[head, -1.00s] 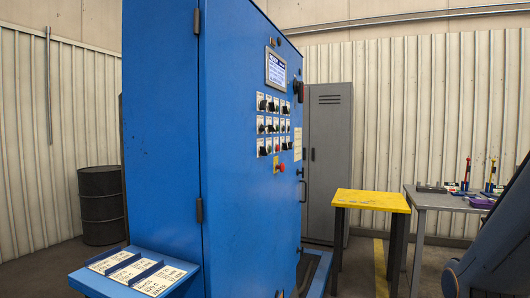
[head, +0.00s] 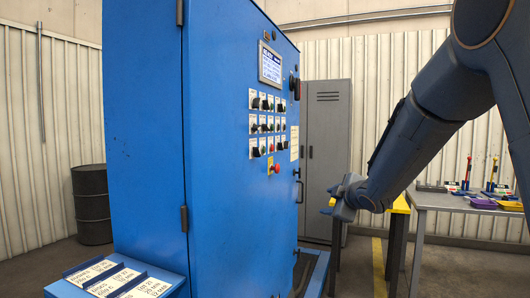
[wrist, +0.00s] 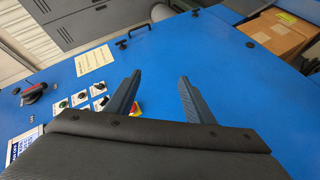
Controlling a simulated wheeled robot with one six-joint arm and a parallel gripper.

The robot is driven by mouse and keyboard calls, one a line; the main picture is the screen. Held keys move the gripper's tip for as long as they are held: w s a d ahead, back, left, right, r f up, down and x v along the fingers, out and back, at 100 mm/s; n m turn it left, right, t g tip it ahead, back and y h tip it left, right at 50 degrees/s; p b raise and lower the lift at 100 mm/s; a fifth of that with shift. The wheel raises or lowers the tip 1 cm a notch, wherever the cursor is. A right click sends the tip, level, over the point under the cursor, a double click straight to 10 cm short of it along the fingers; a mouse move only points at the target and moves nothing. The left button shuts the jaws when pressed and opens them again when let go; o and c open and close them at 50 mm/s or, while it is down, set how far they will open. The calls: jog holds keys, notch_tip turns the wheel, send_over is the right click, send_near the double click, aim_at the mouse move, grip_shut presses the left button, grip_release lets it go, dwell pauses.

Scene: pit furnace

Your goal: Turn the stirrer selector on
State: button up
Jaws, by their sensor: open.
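A blue cabinet (head: 220,150) carries a panel of several black selector knobs (head: 267,126) with small white labels. The labels are too small to read, so I cannot tell which knob is the stirrer selector. Some of these knobs (wrist: 80,97) show in the wrist view, left of my gripper, and others are hidden behind it. My gripper (head: 333,207) is to the right of the panel and lower, apart from it. In the wrist view my gripper (wrist: 160,76) is open and empty, its fingers over bare blue door.
A red emergency button (head: 277,168) sits below the knobs, partly hidden by a finger in the wrist view (wrist: 138,108). A door handle (wrist: 133,37) sticks out. A red-and-black rotary switch (wrist: 33,94) is at the left.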

jog(key=w+a+r+n+y, duration=0.5)
jog(key=a+r+n+y, duration=0.15)
jog(key=r+n, duration=0.3)
jog(key=n+g+y+p, duration=0.1)
jog(key=n+g+y, duration=0.6)
jog(key=n, duration=0.6)
send_near(257, 152)
jog(key=p+x, duration=0.2)
jog(key=x, duration=0.5)
jog(key=shift+w, duration=0.45)
jog(key=shift+d+f, duration=0.1)
jog(key=c, duration=1)
jog(key=shift+c, duration=0.2)
